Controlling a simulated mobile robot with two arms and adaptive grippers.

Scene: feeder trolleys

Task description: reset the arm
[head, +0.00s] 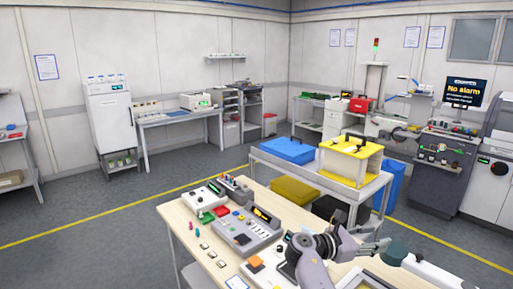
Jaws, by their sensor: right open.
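My right gripper (378,238) is over the right part of the near wooden table (180,212), with its arm rising from the bottom edge. Its fingers point to the right and are apart, with nothing seen between them. A dark round part with a white body (432,272) is just beyond the fingertips; I cannot tell whether they touch. My left gripper is not in view.
A grey keypad device (250,232), a white device (202,202) and small parts lie on the table. Behind it, a trolley (345,189) carries a blue lid (289,150) and a yellow frame (350,160). Open floor (75,215) lies to the left.

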